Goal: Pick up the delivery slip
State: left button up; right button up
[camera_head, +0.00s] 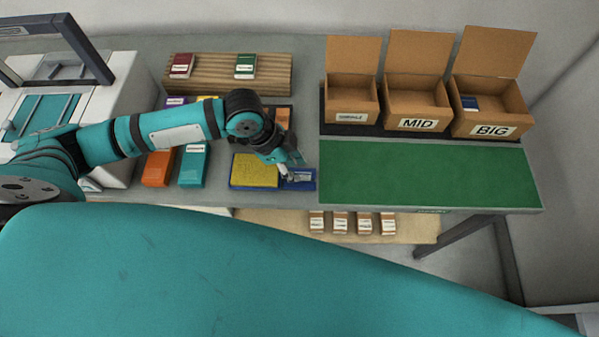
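No thing in view can be read for certain as the delivery slip. A small pale piece (299,177), perhaps paper or part of a fingertip, shows at a blue pad or tray (306,185). My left gripper (290,168) points down right over that blue thing, at the right side of a yellow pad (254,171). The gripper is small and dark, and I cannot tell whether its fingers are open or touch anything. My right gripper is not in view.
Open cardboard boxes, including ones marked MID (417,124) and BIG (490,130), stand behind a green mat (420,172), which is clear. Orange (158,168) and teal (194,166) cartridges lie left of the yellow pad. Several small boxes stand on a lower wooden shelf (415,232).

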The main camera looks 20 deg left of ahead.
pick_arm(q)
jog(key=shift+x, duration=1.15)
jog(key=shift+w+d+f, duration=0.1)
jog(key=shift+f, duration=0.1)
jog(key=c, duration=0.6)
grip_shut()
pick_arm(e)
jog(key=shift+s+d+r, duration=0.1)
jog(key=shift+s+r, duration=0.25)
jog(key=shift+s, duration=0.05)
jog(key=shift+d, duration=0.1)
pick_arm(q)
jog(key=shift+r, duration=0.1)
